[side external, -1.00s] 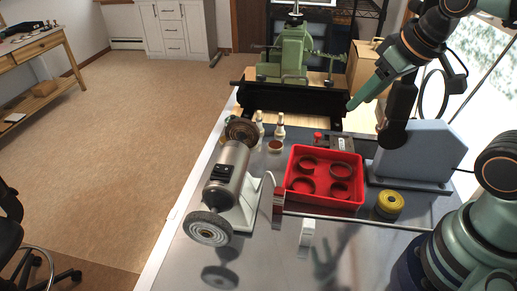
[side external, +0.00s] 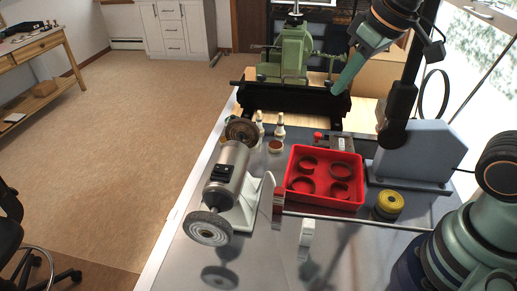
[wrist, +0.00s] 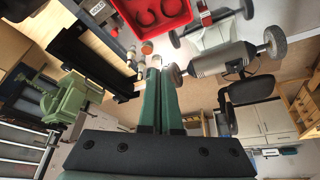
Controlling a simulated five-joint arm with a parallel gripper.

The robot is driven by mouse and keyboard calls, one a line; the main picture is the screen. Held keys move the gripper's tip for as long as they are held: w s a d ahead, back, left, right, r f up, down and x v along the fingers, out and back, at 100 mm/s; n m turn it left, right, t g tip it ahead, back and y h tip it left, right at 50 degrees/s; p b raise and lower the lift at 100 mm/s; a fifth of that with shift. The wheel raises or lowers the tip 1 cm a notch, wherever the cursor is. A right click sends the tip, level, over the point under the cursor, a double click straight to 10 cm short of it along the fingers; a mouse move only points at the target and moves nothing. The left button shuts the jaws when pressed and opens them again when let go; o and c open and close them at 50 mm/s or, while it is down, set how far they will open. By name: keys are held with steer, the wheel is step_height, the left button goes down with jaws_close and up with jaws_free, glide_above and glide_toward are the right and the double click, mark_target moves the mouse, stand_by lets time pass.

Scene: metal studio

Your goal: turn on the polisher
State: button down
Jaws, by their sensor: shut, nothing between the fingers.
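The polisher (side external: 233,160) stands on the left part of the bench in the side external view. My gripper (side external: 337,91) is shut and empty, high above the back of the bench, to the right of and apart from the polisher. In the wrist view the green fingers (wrist: 158,64) lie together, with the polisher (wrist: 222,60) to their right.
A red tray (side external: 322,205) with several dark rings sits right of the polisher. Small white bottles (side external: 279,131) stand behind it. A yellow roll (side external: 389,204) and a blue-grey machine (side external: 420,155) are at the right. A green machine (side external: 293,50) stands at the back.

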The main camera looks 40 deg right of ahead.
steer(key=w+a+r+n+g, duration=0.25)
steer(key=w+a+n, duration=0.2)
steer(key=a, duration=0.65)
steer(key=n+g, duration=0.1)
steer(key=n, duration=0.2)
glide_above(216, 167)
steer(key=s+d, duration=0.1)
steer(key=s, duration=0.1)
steer(key=shift+w+d+f, duration=0.25)
steer(key=shift+f, duration=0.15)
steer(key=shift+f, duration=0.1)
steer(key=f, duration=0.9)
steer(key=w+a+f, duration=0.1)
steer(key=f, duration=0.3)
steer(key=shift+w+a+f, duration=0.1)
steer(key=shift+f, duration=0.25)
